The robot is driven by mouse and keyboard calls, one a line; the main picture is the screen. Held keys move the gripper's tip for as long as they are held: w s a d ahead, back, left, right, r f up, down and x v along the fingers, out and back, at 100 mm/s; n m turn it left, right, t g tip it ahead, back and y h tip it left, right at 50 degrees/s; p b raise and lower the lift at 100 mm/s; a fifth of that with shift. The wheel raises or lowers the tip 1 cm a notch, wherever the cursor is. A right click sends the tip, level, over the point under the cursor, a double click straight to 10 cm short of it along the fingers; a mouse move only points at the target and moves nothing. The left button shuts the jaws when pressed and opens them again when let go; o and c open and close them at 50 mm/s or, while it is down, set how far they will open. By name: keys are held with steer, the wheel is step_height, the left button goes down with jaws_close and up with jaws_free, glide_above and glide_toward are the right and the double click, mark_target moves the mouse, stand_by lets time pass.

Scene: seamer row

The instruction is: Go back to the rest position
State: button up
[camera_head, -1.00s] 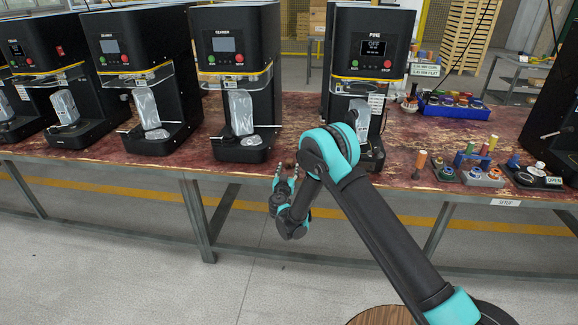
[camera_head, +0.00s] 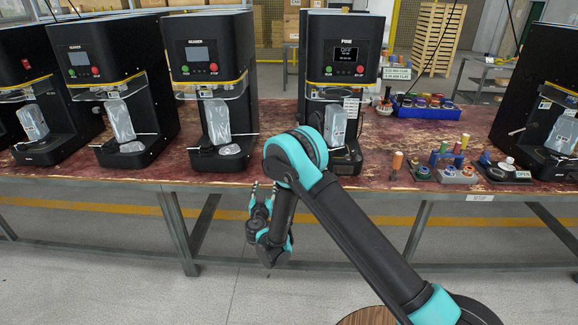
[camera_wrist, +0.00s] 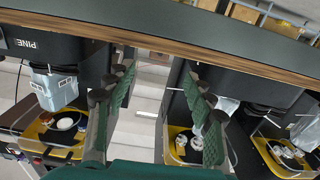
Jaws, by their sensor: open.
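My gripper (camera_head: 262,188) hangs in front of the bench's front edge, near the gap between the PINE machine and the seamer to its left in the head view. In the wrist view my gripper (camera_wrist: 158,100) shows two green padded fingers spread apart with nothing between them. My arm bends over at the elbow in front of the PINE machine (camera_head: 343,45) and hides part of its lower front. The PINE machine also shows in the wrist view (camera_wrist: 40,48), where the picture is upside down.
A row of black seamers (camera_head: 207,50) stands on the red-stained bench (camera_head: 240,172). A blue tray (camera_head: 425,110) of small parts and several tools (camera_head: 455,165) lie at the right. A further black machine (camera_head: 540,90) stands at the right edge. The floor in front is clear.

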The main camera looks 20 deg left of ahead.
steer(key=shift+d, duration=0.1)
steer(key=w+d+r+m+g+h, duration=0.1)
steer(key=w+d+r+h, duration=0.15)
steer(key=d, duration=0.65)
steer(key=w+d+r+m+g+h, duration=0.15)
steer(key=d+r, duration=0.25)
steer(key=d, duration=0.5)
steer(key=w+d+r+g+h, duration=0.2)
steer(key=w+d+r, duration=0.15)
steer(key=d, duration=0.65)
steer(key=s+d+r+g+h, duration=0.1)
steer(key=s+d+g, duration=0.1)
steer(key=s+d, duration=0.5)
steer(key=s+d+r+g+h, duration=0.1)
steer(key=s+d+r+g, duration=0.1)
steer(key=d, duration=0.8)
steer(key=s+d+f+g+y, duration=0.1)
steer(key=s+d, duration=0.2)
steer(key=s, duration=0.6)
steer(key=s+d+f+g+y, duration=0.1)
steer(key=s+d, duration=0.3)
steer(key=s, duration=0.5)
steer(key=s+d+f+g+y, duration=0.2)
steer(key=s+d+g, duration=0.1)
steer(key=s, duration=0.5)
steer(key=shift+s+d, duration=0.35)
steer(key=shift+s, duration=0.05)
